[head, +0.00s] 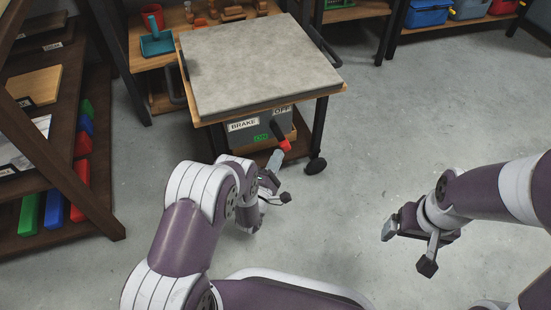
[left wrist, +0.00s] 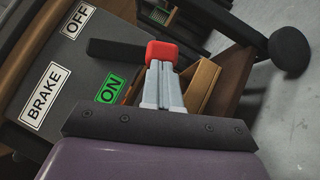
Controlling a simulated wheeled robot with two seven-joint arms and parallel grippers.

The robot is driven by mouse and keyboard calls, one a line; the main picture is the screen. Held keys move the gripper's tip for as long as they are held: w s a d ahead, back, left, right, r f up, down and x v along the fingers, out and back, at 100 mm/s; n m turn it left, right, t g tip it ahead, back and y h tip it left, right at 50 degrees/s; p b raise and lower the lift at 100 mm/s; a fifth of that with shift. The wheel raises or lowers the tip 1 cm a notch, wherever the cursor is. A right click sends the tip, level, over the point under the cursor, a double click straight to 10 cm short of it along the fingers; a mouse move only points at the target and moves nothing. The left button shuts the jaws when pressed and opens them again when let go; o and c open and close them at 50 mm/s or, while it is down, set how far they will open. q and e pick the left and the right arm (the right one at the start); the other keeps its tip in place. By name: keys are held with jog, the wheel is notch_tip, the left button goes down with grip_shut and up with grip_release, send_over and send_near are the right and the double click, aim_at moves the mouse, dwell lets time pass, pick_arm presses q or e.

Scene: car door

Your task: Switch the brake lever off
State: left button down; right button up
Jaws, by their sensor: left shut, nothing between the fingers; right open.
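The brake lever (head: 284,145) has a black shaft and a red end, and sticks out from a grey box (head: 247,138) under the cart top. The box carries a BRAKE label, a white OFF label and a green ON label (left wrist: 111,89). My left gripper (head: 274,160) is shut and empty, its fingertips right at the red end. In the left wrist view the closed fingers (left wrist: 162,86) point at the lever's red end (left wrist: 162,54) and overlap it; I cannot tell whether they touch. My right gripper (head: 408,249) is open and empty, over bare floor at the right.
The cart (head: 255,65) has a grey slab top and black legs on casters (head: 315,166). A wooden shelf (head: 85,200) with coloured blocks stands at the left. Shelves with bins (head: 428,13) stand at the back. The floor (head: 420,110) to the right is clear.

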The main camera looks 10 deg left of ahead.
pick_arm(q)
jog(key=shift+w+d, duration=0.2)
jog(key=shift+d, duration=0.1)
jog(key=shift+w+d+r, duration=0.1)
jog(key=shift+w+d, duration=0.45)
jog(key=shift+d, duration=0.3)
jog(key=w+d+r+p, duration=0.2)
jog(key=w+d+r, duration=0.1)
jog(key=d+r, duration=0.2)
jog(key=shift+w+d+p, duration=0.2)
jog(key=shift+w+p, duration=0.15)
dwell(0.6)
